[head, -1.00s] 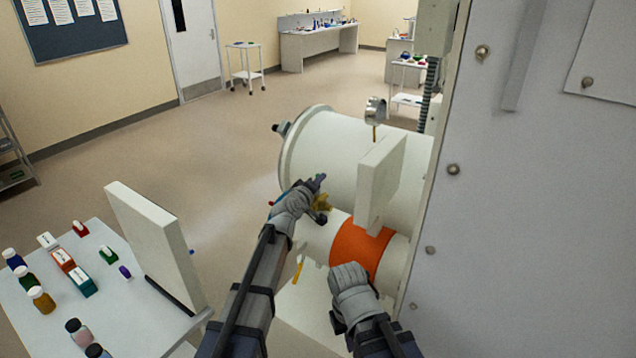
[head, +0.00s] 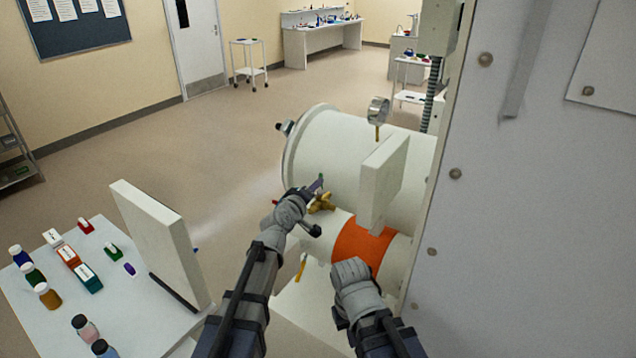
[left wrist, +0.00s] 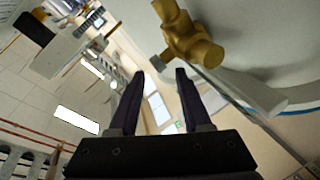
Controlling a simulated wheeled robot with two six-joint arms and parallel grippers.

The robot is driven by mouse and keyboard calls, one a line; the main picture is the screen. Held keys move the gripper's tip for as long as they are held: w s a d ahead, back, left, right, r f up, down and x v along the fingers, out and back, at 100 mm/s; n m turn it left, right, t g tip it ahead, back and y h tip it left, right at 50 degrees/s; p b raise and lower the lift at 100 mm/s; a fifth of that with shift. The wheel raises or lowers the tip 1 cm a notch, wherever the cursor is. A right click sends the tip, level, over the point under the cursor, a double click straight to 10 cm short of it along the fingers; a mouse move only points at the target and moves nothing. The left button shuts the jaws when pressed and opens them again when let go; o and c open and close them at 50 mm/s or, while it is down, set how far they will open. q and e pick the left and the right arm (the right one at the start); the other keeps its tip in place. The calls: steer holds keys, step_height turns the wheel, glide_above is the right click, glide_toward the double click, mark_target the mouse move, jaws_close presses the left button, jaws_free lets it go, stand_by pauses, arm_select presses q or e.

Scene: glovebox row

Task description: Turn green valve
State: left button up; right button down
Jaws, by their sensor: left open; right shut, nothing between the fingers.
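A brass valve body (head: 322,202) sits on the white cylindrical chamber (head: 350,150), above the orange band (head: 362,243). It also shows large in the left wrist view (left wrist: 187,35), up and to the right of my fingertips. A small green bit (head: 321,178) shows by my upper left finger; I cannot tell if it is the valve's handle. My left gripper (head: 317,206) is open beside the brass body, with nothing visible between its fingers in the left wrist view (left wrist: 160,75). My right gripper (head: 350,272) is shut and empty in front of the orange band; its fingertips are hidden.
A pale upright panel (head: 384,182) stands close right of the valve, with a gauge (head: 377,110) behind. A yellow lever (head: 301,266) hangs below. A large grey wall (head: 530,220) fills the right. A table (head: 130,320) with several bottles stands left; floor between is clear.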

arm_select(q)
steer(key=shift+s+a+r, duration=0.15)
steer(key=shift+s+a, duration=0.05)
steer(key=shift+s, duration=0.4)
steer(key=shift+w, duration=0.15)
steer(key=b+x, duration=0.1)
steer(key=x, duration=0.6)
steer(key=shift+w+d+b, duration=0.1)
steer(key=shift+w+b, duration=0.2)
steer(key=shift+w, duration=0.1)
jaws_close()
steer(key=shift+s, duration=0.1)
stand_by(0.8)
